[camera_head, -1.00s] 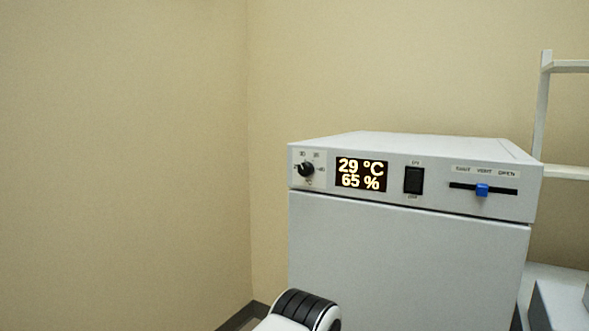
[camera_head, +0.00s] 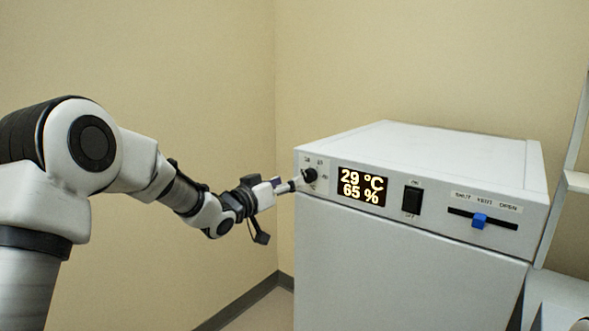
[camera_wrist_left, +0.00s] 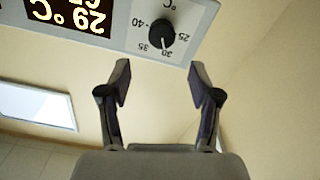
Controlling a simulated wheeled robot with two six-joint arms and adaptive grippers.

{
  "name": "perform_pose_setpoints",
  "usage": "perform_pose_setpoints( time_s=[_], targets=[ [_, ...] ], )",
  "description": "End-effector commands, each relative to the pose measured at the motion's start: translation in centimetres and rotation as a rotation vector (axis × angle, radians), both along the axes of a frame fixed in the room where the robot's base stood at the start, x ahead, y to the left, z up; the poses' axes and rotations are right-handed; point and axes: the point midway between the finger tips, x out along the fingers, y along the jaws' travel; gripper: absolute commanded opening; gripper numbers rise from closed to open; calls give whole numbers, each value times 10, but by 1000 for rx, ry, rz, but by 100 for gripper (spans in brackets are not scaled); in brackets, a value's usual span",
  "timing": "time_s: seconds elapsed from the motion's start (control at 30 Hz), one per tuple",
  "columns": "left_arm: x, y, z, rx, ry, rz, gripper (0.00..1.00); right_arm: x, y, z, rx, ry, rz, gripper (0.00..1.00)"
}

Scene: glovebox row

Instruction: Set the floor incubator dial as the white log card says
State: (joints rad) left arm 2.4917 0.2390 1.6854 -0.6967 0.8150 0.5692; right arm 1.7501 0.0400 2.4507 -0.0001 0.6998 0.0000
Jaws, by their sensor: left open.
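The incubator (camera_head: 410,260) is a pale grey cabinet on the right in the head view. Its black dial (camera_head: 310,175) is at the left end of the front panel, beside a lit display (camera_head: 362,187) reading 29 °C and 65 %. In the wrist view the dial (camera_wrist_left: 161,34) appears upside down, with marks 25, 30, 35 and 40 around it. My left gripper (camera_head: 285,186) reaches in from the left, close to the dial. In the wrist view its fingers (camera_wrist_left: 160,75) are apart and empty, with the dial just beyond the tips. The white log card is not in view. My right gripper is not in view.
A black rocker switch (camera_head: 412,200) and a blue slider (camera_head: 479,220) labelled shut, vent, open are farther right on the panel. A pale rack (camera_head: 575,182) stands at the right edge. Bare walls surround the left side.

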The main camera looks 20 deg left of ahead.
Motion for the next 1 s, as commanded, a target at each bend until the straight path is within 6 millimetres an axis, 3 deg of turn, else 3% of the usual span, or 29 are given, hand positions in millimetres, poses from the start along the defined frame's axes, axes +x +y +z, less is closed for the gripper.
perform_pose_setpoints(
  time_s=[0.4,0.67,0.7,0.87,1.0],
  targets=[
    [65,-24,-2,2,5,0,63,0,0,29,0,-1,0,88],
    [69,-26,-5,1,5,1,63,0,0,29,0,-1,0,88],
    [69,-26,-5,1,5,1,60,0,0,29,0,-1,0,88],
    [69,-26,-5,1,5,1,3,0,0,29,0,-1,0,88],
    [69,-26,-5,1,5,1,3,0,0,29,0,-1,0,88]
  ],
)
